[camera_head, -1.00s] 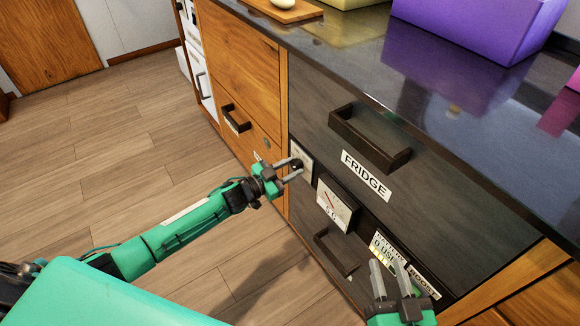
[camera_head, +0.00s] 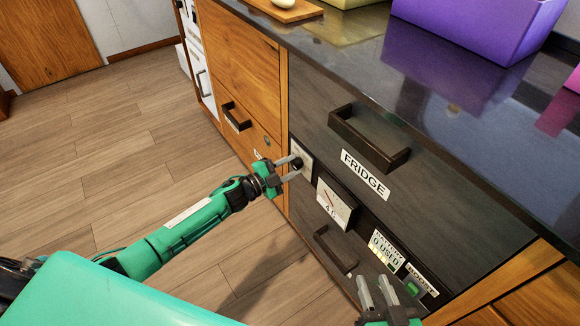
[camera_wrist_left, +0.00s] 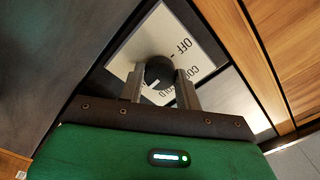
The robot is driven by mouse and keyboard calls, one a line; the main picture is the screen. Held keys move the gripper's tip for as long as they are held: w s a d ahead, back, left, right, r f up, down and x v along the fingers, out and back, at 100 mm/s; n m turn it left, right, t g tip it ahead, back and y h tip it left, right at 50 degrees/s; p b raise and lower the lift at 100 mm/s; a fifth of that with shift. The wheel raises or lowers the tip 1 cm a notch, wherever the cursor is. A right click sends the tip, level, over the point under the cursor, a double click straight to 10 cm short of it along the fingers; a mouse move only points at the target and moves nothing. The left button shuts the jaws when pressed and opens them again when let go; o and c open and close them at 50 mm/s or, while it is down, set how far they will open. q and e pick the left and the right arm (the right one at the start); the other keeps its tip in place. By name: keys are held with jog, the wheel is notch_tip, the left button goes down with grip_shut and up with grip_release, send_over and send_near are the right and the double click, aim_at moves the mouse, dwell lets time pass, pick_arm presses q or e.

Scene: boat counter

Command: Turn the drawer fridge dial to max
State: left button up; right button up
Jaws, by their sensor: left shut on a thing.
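The fridge dial is a dark round knob (camera_head: 297,163) on a white plate (camera_head: 305,151) at the left end of the dark fridge front. My left gripper (camera_head: 295,165) is shut on this knob, one finger on each side. In the left wrist view the knob (camera_wrist_left: 160,71) sits between the two fingers (camera_wrist_left: 158,84), with a pale pointer mark on it. The plate there (camera_wrist_left: 180,38) reads "OFF" and "COLD"; the rest of its lettering is partly hidden. My right gripper (camera_head: 376,280) is open and empty at the bottom, in front of the lower drawer front.
A white gauge (camera_head: 333,201) with a red needle sits right of the dial. The upper fridge handle (camera_head: 368,140) and a lower handle (camera_head: 335,250) stick out. A battery panel (camera_head: 388,250) and green boost button (camera_head: 412,288) are near my right gripper. The floor at left is clear.

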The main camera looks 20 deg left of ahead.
dwell(0.6)
pick_arm(q)
jog(key=o, duration=1)
pick_arm(e)
jog(key=shift+r, duration=0.1)
pick_arm(q)
jog(key=shift+s+a, duration=0.45)
jog(key=shift+s, duration=0.05)
jog(key=shift+s+a, duration=0.45)
jog(key=shift+s, duration=0.1)
jog(key=p+v, duration=0.1)
jog(key=v, duration=1)
jog(key=shift+p, duration=0.35)
pick_arm(e)
jog(key=d+f+g, duration=0.1)
jog(key=f+g+h, duration=0.1)
jog(key=shift+s+d+g, duration=0.3)
jog(key=shift+s+d, duration=0.1)
pick_arm(q)
jog(key=shift+s, duration=0.1)
